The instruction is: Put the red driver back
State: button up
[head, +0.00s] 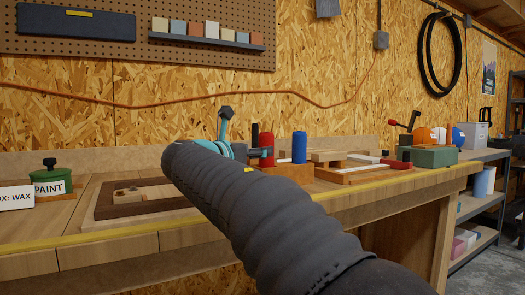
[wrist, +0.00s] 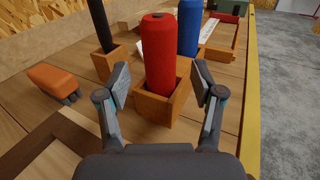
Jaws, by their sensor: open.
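The red driver (wrist: 160,55) stands upright, handle up, in a small wooden holder (wrist: 149,106) in the wrist view; its lower part is hidden inside. In the head view the red handle (head: 266,148) shows just beyond the end of my arm. My gripper (wrist: 161,82) is open, with one finger on each side of the red handle and a visible gap on both sides. It is partly hidden by my arm in the head view (head: 236,148).
A blue handle (wrist: 189,27) and a black handle (wrist: 98,25) stand in neighbouring wooden holders. An orange brush-like block (wrist: 53,80) lies at left. A dark wooden frame (head: 103,207) and a green paint tin (head: 52,178) are on the bench. The yellow bench edge (wrist: 251,90) runs along the right.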

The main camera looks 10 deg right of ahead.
jog(key=v, duration=0.7)
jog(key=shift+s+a, duration=0.1)
